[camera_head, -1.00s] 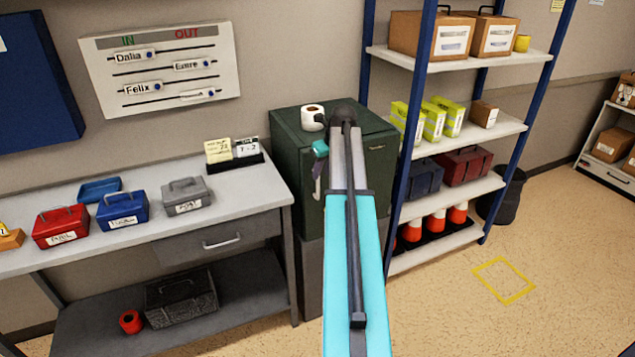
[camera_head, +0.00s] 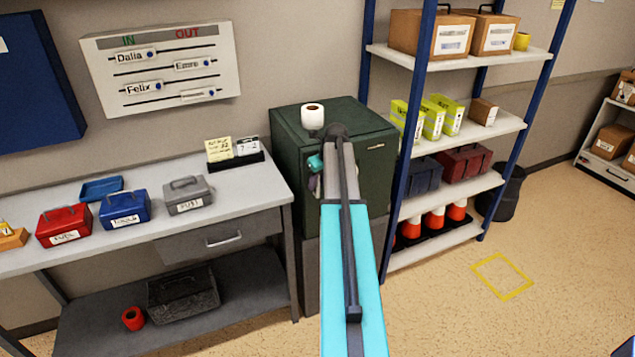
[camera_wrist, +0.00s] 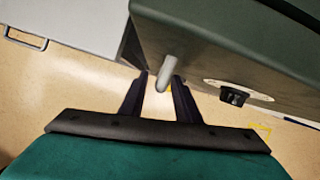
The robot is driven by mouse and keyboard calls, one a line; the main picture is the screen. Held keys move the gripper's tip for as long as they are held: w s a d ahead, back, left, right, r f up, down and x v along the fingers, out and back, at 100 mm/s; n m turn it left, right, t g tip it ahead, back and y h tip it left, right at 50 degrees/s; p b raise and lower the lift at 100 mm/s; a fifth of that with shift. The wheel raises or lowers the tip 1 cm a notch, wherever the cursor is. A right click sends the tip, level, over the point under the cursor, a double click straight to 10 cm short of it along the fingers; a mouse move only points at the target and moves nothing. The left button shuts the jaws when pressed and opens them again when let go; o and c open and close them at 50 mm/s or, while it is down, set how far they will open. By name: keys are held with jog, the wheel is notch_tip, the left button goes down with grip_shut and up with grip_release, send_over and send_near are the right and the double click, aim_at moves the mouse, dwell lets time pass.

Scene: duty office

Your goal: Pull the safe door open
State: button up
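The dark green safe (camera_head: 290,125) stands on a grey base between the desk and the shelf rack. My arm covers part of its front in the head view, and I see no gap at the door there. In the wrist view the safe door (camera_wrist: 200,55) fills the upper right, with a pale grey lever handle (camera_wrist: 168,72) and a dark round dial (camera_wrist: 233,96). My gripper (camera_wrist: 160,76) is open, with its two dark fingers apart and the handle's end at the gap between the tips. I cannot tell whether either finger touches it. In the head view the fingers are mostly hidden.
A white roll (camera_head: 313,116) stands on top of the safe. The blue-posted shelf rack (camera_head: 407,150) is close on the right. The desk (camera_head: 235,185), with several cash boxes, is on the left. Open floor (camera_head: 440,300) lies in front, with a yellow outlined square (camera_head: 503,277).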

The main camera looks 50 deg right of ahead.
grip_shut()
jog(key=shift+s, duration=0.1)
